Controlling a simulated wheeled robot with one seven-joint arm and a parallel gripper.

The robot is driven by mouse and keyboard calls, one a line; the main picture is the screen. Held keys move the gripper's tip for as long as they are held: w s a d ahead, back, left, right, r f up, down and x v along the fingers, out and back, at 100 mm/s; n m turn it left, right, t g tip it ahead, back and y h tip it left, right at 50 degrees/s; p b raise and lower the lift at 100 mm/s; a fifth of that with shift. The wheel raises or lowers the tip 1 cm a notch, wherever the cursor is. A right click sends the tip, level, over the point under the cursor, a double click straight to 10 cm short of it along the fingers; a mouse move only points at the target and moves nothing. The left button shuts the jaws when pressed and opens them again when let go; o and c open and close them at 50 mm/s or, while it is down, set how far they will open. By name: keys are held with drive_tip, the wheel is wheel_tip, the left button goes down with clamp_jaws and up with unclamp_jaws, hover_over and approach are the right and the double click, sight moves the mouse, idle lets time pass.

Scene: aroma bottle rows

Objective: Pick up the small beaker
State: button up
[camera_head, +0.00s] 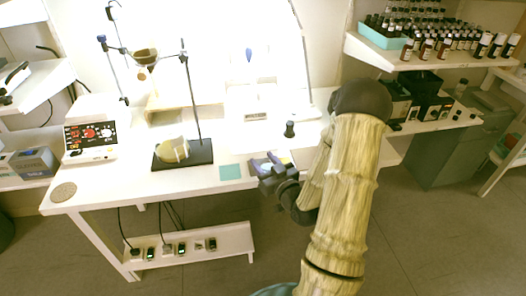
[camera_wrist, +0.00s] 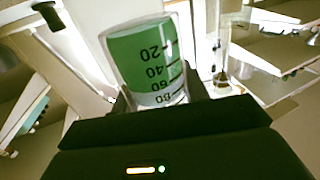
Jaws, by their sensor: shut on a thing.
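The small beaker (camera_wrist: 150,60) is clear with black graduation marks and holds green liquid. It fills the upper middle of the wrist view, between the fingers of my gripper (camera_wrist: 155,97). The gripper is shut on the beaker's sides. The wrist view is strongly tilted, so I cannot judge the beaker's lean from it. In the head view my gripper (camera_head: 268,172) is at the front edge of the white table (camera_head: 120,180). There the beaker is too small and too hidden to make out clearly.
A stand with a dark base (camera_head: 190,156) carries a pale round vessel (camera_head: 172,150) left of the gripper. A teal square (camera_head: 230,172) lies near the front edge. A small dark object (camera_head: 289,129) stands behind the gripper. A device with a red display (camera_head: 90,135) is at left.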

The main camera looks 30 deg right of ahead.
sight(265, 170)
drive_tip(key=shift+s+a+r+p, duration=0.1)
drive_tip(key=shift+s+a+p, duration=0.1)
drive_tip(key=shift+s+p, duration=0.6)
drive_tip(key=shift+s+a+r+p, duration=0.15)
drive_tip(key=shift+s+p, duration=0.1)
drive_tip(key=shift+p, duration=1.1)
drive_tip(key=shift+s+a+r+p, duration=0.1)
drive_tip(key=shift+s+a+p, duration=0.1)
drive_tip(key=shift+s+p, duration=0.6)
drive_tip(key=p, duration=0.1)
drive_tip(key=s+p, duration=0.1)
drive_tip(key=shift+s+a+p, duration=0.15)
drive_tip(key=shift+a+p, duration=0.1)
drive_tip(key=shift+p, duration=0.1)
drive_tip(key=shift+s+a+f+p, duration=0.1)
drive_tip(key=shift+s+f+p, duration=0.05)
drive_tip(key=shift+s+p, duration=0.25)
drive_tip(key=shift+s+a+f+p, duration=0.15)
drive_tip(key=shift+s+p, duration=0.15)
drive_tip(key=shift+s, duration=0.2)
